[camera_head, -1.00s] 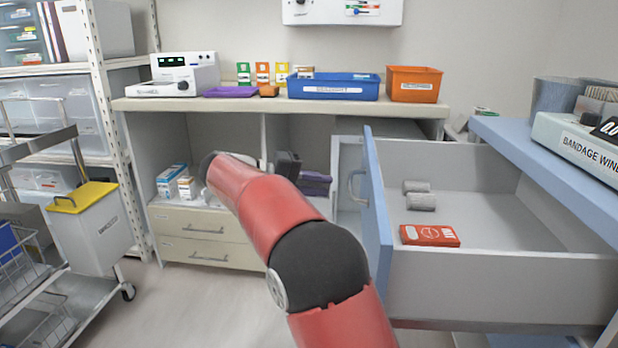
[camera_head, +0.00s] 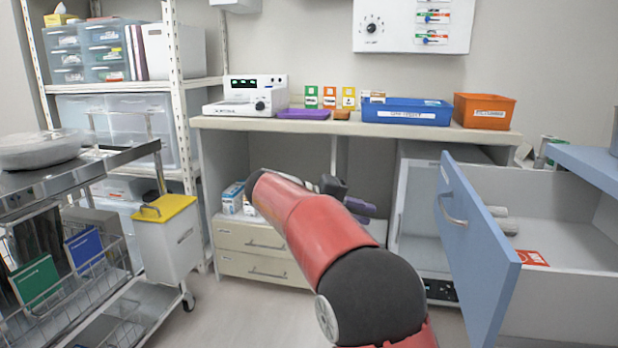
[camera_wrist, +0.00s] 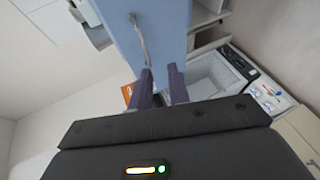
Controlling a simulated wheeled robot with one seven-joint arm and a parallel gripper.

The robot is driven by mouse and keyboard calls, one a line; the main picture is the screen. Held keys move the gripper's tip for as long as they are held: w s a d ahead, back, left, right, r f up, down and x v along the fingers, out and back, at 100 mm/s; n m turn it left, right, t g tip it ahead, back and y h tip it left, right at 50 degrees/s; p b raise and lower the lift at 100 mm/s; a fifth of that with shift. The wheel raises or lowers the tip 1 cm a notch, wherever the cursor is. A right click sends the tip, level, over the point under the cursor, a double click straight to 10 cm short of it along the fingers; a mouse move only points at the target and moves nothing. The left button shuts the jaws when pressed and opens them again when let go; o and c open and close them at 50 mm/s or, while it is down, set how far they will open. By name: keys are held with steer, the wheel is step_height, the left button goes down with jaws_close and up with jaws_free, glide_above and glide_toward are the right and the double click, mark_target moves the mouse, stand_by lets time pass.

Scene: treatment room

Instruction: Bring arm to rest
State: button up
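My red and black arm reaches forward from the bottom of the head view. My gripper (camera_head: 355,203) shows there only partly, as dark and purple parts behind the arm's far end, in front of the cabinet. In the wrist view, the two purple fingers of my gripper (camera_wrist: 161,80) stand apart with a gap between them, and nothing is held. The blue drawer front (camera_wrist: 155,25) with its handle lies beyond the fingertips in that view.
The pulled-out drawer (camera_head: 478,250) juts out right of my arm, with a red box (camera_head: 531,258) inside. A wire cart (camera_head: 75,250) and a yellow-lidded bin (camera_head: 168,235) stand left. The counter (camera_head: 290,124) holds a blue tray (camera_head: 406,112) and an orange bin (camera_head: 484,110). Floor shows between cart and arm.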

steer(key=s+d+f+y, duration=0.2)
steer(key=s+d+y, duration=0.5)
steer(key=s, duration=0.6)
steer(key=s+f+t+y, duration=0.1)
steer(key=s+f+y, duration=0.1)
steer(key=s, duration=0.4)
steer(key=s+a+f+t+y, duration=0.1)
steer(key=s+f+y, duration=0.1)
steer(key=s+f, duration=0.3)
steer(key=s+a+f+m+t+y, duration=0.1)
steer(key=s+f+y, duration=0.2)
steer(key=s, duration=0.5)
steer(key=shift+s+a+f, duration=0.15)
steer(key=shift+s, duration=0.15)
